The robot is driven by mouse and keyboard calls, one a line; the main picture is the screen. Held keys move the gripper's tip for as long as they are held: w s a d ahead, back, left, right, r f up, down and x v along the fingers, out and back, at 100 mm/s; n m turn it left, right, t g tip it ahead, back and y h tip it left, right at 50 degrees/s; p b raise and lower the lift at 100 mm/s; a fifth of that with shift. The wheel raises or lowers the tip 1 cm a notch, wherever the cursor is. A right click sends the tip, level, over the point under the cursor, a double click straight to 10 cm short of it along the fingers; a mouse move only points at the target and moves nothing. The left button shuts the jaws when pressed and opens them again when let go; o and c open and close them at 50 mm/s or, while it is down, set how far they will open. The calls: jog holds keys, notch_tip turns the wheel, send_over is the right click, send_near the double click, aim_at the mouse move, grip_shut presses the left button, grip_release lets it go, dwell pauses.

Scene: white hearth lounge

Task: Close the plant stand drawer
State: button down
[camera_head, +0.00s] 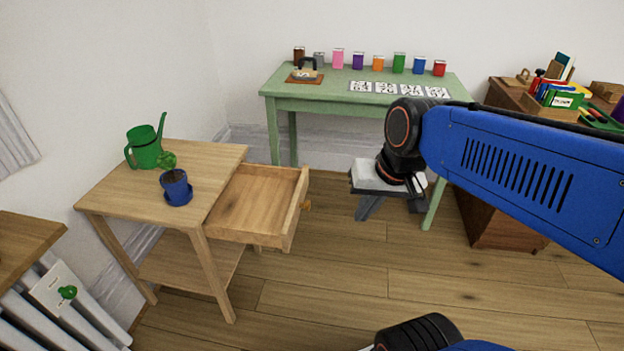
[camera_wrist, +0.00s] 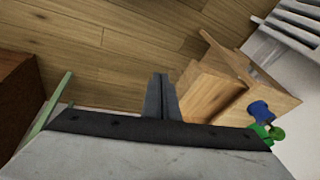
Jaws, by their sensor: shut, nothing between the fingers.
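The wooden plant stand (camera_head: 110,195) stands at the left in the head view. Its drawer (camera_head: 248,200) is pulled far out to the right and looks empty. A round wooden knob (camera_head: 306,205) is on the drawer's front panel. My gripper (camera_head: 366,208) is shut and empty, in the air to the right of the drawer front and apart from it. In the wrist view my shut fingers (camera_wrist: 162,97) show at the middle, with the drawer (camera_wrist: 208,95) just to their right. Whether they are level with the drawer front is hard to tell.
A brown cabinet (camera_head: 490,210) is at the right. The floor before the drawer is clear.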

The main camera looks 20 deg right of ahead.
jog(key=w+d+f+m+y, duration=0.2)
jog(key=w+d+f+m, duration=0.15)
jog(key=w+m, duration=0.5)
jog(key=w+d+f+m+y, duration=0.2)
jog(key=w+d+m, duration=0.25)
jog(key=w, duration=0.65)
jog(key=w+d+f+m+y, duration=0.3)
jog(key=w+m, duration=0.5)
jog(key=w, duration=0.1)
send_near(305, 179)
notch_tip(305, 179, down, 4)
jog(key=w+a, duration=0.1)
jog(key=a, duration=0.1)
jog(key=shift+w+a+f+t, duration=0.15)
jog(key=shift+w+a+t, duration=0.25)
jog(key=shift+a, duration=0.3)
jog(key=shift+a, duration=0.1)
